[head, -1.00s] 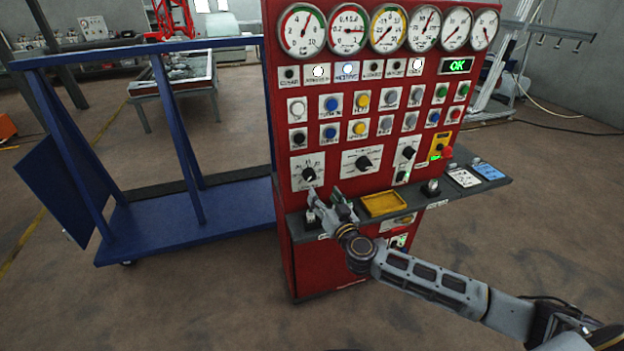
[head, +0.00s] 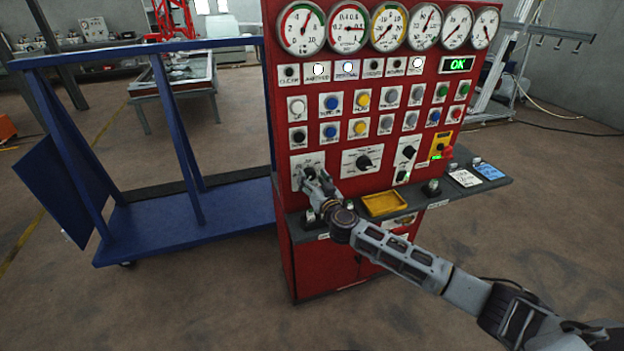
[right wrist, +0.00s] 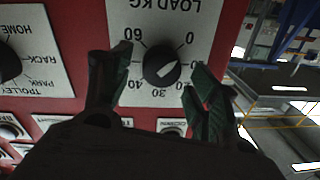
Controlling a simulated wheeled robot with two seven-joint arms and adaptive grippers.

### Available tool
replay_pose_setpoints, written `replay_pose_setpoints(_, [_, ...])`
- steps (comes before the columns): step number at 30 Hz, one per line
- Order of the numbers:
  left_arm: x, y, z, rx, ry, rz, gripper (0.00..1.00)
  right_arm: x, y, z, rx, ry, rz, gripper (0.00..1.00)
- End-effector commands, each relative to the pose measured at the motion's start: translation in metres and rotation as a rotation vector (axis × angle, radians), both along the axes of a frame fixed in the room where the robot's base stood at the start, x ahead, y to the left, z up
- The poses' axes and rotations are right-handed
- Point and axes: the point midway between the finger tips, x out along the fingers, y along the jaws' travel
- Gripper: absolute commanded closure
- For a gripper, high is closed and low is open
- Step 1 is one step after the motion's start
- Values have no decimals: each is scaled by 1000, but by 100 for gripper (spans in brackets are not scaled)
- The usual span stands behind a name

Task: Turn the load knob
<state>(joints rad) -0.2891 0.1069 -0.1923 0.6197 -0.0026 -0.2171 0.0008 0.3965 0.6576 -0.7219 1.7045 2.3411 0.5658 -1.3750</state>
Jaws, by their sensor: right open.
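The load knob (right wrist: 162,65) is a round black knob with a pale pointer on a white plate (right wrist: 192,20) marked LOAD KG. My right gripper (right wrist: 158,72) is open, with one finger on each side of the knob. I cannot tell whether the fingers touch it. In the head view my right gripper (head: 313,180) is at the lower left of the red panel (head: 340,255) and covers most of the knob. My left gripper is not in view.
Another black knob (head: 363,162) sits on the plate to the right. Buttons and several gauges fill the panel above. A shelf with a yellow tray (head: 384,203) juts out below. A blue frame cart (head: 190,215) stands to the left.

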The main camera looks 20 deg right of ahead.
Motion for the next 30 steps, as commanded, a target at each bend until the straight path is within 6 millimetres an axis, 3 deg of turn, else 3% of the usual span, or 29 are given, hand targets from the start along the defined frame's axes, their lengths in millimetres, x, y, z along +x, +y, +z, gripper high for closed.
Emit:
replay_pose_setpoints(16, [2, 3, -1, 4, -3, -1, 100, 10, 1, 0, -1, 0, 0, 40])
replay_pose_setpoints(26, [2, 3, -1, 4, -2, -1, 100, 10, 1, 0, -1, 0, 0, 83])
replay_pose_setpoints(30, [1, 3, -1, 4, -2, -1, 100, 10, 1, 0, 0, 0, 0, 85])
